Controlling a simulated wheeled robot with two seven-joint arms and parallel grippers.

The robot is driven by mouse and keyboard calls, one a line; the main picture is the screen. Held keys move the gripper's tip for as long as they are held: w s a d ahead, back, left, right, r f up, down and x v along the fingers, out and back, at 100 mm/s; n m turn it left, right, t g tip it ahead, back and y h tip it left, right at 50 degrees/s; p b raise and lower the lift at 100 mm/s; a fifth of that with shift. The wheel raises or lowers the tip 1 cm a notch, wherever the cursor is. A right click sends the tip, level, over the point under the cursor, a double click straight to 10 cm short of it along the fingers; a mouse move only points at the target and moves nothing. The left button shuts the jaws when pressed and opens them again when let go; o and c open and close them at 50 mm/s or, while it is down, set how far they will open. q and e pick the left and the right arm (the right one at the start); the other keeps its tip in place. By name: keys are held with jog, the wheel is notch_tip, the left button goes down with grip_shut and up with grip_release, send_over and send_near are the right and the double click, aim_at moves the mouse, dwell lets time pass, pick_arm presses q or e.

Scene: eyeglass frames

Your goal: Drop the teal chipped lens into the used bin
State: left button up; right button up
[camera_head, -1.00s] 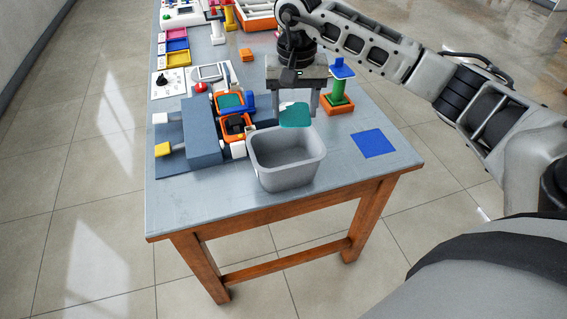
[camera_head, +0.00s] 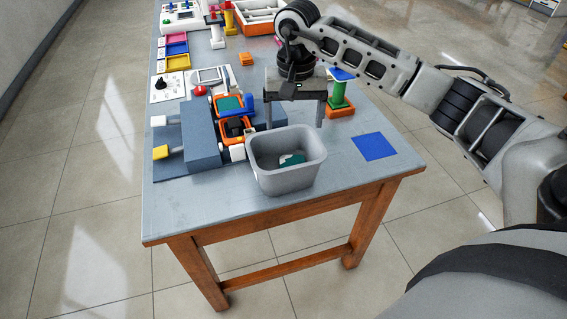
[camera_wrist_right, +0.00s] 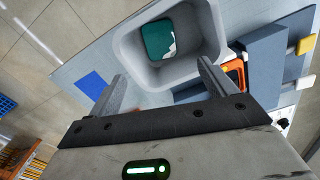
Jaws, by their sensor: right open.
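The teal chipped lens (camera_head: 291,160) lies inside the grey used bin (camera_head: 287,185), low down near its floor. In the right wrist view the lens (camera_wrist_right: 159,38) shows as a teal rounded square with a pale chipped edge, inside the walls of the bin (camera_wrist_right: 127,46). My right gripper (camera_head: 296,124) is open and empty, just behind and above the bin's far rim. Its two fingers also show spread apart in the right wrist view (camera_wrist_right: 160,84). My left gripper is not in view.
Left of the bin stands a blue-grey block fixture (camera_head: 201,135) with orange-framed parts beside it. A green post on an orange base (camera_head: 340,106) stands behind right. A blue square (camera_head: 374,146) lies flat right of the bin. The table's front corner is clear.

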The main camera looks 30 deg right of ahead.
notch_tip(320, 180, up, 16)
jog(key=shift+f+p, duration=0.2)
jog(key=shift+p, duration=0.1)
dwell(0.3)
